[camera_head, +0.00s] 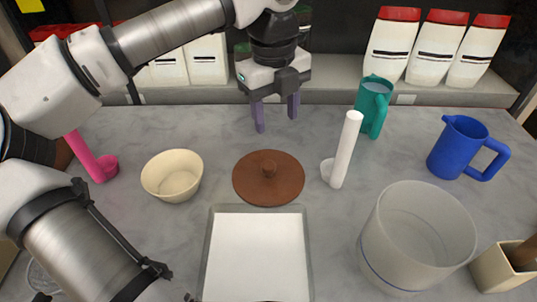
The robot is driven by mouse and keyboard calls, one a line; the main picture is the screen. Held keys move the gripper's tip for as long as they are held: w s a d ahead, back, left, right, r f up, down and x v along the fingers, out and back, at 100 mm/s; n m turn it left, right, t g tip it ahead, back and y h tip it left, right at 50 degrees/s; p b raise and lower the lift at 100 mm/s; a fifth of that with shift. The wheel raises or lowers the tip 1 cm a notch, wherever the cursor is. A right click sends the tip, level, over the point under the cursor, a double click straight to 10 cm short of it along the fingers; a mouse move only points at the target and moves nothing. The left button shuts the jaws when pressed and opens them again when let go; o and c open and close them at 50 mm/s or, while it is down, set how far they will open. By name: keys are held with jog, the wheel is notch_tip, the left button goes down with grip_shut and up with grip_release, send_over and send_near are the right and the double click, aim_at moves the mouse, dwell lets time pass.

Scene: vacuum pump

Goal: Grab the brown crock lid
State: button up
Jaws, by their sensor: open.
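The brown crock lid (283,187) is a flat round disc with a small knob on top. It lies on the grey table in the middle of the view, just behind a white tray. My gripper (276,125) points down with its two purple fingers apart and nothing between them. In the picture it is above the lid, apart from it and seemingly toward the back of the table.
A cream bowl (173,177) and pink scoop (95,159) are left of the lid; a white scoop (345,152) stands close right. The white tray (258,258) is in front. A clear tub (414,240), teal jug (373,108) and blue jug (463,148) are right.

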jog(key=a+f, duration=0.1)
jog(key=f, duration=0.1)
jog(key=p, duration=0.1)
send_over(269, 165)
jog(key=shift+n+y, duration=0.3)
notch_tip(269, 165, down, 6)
jog(key=shift+w+r, duration=0.15)
jog(key=shift+s+f+p, duration=0.2)
jog(key=shift+f+p, duration=1)
jog(key=shift+f, duration=1.95)
jog(key=c, duration=1.1)
jog(key=shift+r, duration=0.15)
